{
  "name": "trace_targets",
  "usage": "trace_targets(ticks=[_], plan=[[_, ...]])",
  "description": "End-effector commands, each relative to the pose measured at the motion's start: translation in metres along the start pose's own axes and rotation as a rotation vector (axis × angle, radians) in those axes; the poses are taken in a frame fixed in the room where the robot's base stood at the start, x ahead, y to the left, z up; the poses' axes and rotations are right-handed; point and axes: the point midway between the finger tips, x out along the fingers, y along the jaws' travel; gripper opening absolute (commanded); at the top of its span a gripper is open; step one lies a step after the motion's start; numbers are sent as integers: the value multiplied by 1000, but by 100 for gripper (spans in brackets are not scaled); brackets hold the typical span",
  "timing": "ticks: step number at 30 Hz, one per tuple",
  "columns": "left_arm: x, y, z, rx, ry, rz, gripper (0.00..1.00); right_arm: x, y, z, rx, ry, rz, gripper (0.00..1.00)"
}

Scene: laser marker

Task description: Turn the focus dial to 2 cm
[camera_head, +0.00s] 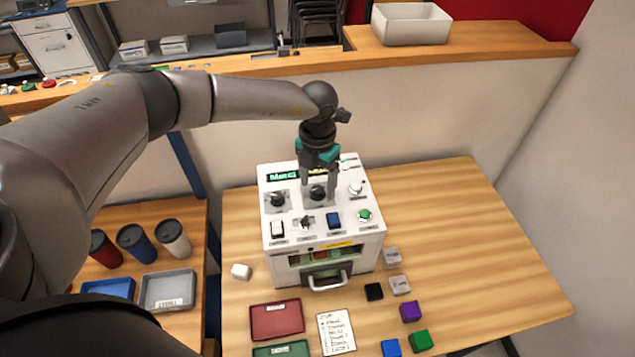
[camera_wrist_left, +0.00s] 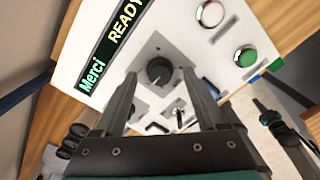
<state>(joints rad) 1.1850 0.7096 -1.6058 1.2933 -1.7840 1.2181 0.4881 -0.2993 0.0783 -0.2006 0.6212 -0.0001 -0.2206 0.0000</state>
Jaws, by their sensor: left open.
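My left gripper points down and is open, a finger on either side of that dial. In the left wrist view the black dial (camera_wrist_left: 159,70) lies between the open fingertips (camera_wrist_left: 158,78), with a gap on both sides. Another black dial (camera_head: 277,199) is to the left. The display (camera_wrist_left: 110,45) reads "Merci READY". A dark gripper with teal parts, apparently my right gripper (camera_wrist_left: 264,112), shows at the right.
Several small cubes, a red tray (camera_head: 277,319) and a note (camera_head: 336,331) lie in front. The table's right side is clear.

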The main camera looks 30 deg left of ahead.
Motion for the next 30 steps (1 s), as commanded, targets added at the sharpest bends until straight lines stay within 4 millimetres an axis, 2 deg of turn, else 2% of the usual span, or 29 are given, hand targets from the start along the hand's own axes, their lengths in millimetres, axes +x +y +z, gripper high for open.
trace_targets(ticks=[4,12,30], plan=[[8,0,0,0,1,1,74,0,0,0,1,1,0,0],[9,0,0,0,0,0,73,0,0,0,1,1,1,0],[8,0,0,0,0,0,5,0,1,0,1,0,1,0]])
